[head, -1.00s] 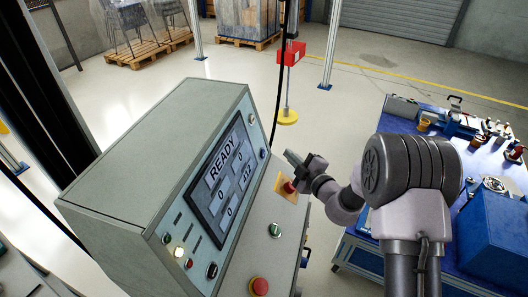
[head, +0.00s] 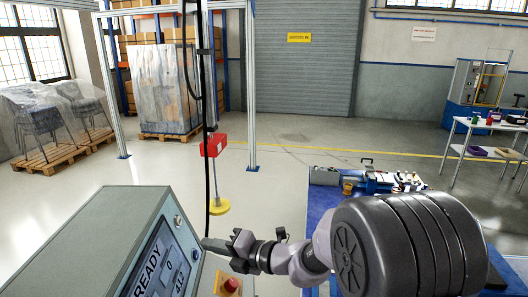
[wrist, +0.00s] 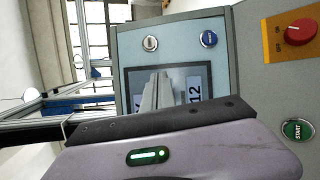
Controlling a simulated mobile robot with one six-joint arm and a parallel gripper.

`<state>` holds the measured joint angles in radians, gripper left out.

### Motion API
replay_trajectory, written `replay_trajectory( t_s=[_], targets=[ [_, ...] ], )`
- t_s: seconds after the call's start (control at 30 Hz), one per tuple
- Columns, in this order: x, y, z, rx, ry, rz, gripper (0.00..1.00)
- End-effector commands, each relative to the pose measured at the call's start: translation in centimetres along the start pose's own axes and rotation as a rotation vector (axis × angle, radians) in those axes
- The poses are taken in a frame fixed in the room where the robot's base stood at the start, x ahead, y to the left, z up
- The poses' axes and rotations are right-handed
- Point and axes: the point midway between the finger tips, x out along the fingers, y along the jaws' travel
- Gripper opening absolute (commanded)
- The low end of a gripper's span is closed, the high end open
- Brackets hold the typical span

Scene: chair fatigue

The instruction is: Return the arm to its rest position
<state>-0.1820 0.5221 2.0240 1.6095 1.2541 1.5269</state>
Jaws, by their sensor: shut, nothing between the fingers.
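My gripper (head: 222,245) is shut and empty in the head view, held just right of the control console's screen and above the yellow-backed red switch. In the wrist view my gripper (wrist: 157,92) shows its closed fingers in front of the console screen. The console (head: 95,235) is a grey-green box with a screen (head: 160,265) reading READY. The red switch (head: 231,285) sits low, partly cut off by the picture edge; the wrist view also shows the red switch (wrist: 301,31) at the upper right. My arm reaches in from the lower right.
A blue workbench (head: 318,200) with tools stands right of the gripper, partly hidden by my arm. A red box (head: 214,145) on a yellow-footed post stands beyond. The green START button (wrist: 298,130) is near the wrist. Open floor lies behind.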

Motion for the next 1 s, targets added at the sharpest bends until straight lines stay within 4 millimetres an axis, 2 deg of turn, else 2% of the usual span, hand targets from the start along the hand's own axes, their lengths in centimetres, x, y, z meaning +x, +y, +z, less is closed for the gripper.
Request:
replay_trajectory(
  t_s=[0.03, 0.13, 0.2, 0.27, 0.3, 0.4, 0.43, 0.5, 0.6, 0.63, 0.73, 1.0],
  targets=[
    [-2.6, 2.7, -2.0, -0.263, 0.073, -0.025, 0.0],
    [-8.3, 5.1, -6.9, -0.846, 0.256, -0.09, 0.0],
    [-12.7, 5.3, -9.9, -1.252, 0.398, -0.135, 0.0],
    [-16.6, 4.7, -12.0, -1.595, 0.537, -0.174, 0.0],
    [-19.3, 4.0, -13.1, -1.814, 0.642, -0.201, 0.0],
    [-25.4, 2.1, -14.9, -2.281, 0.938, -0.255, 0.0],
    [-27.0, 1.6, -15.1, -2.39, 1.03, -0.267, 0.0],
    [-30.1, 0.6, -15.4, -2.585, 1.232, -0.283, 0.0],
    [-32.9, -0.1, -15.5, -2.736, 1.444, -0.288, 0.0],
    [-33.3, -0.2, -15.5, 2.752, -1.48, 0.287, 0.0],
    [-34.0, -0.4, -15.5, 2.687, -1.487, 0.272, 0.0],
    [-33.9, -0.4, -15.4, 2.691, -1.486, 0.271, 0.0]
  ],
)
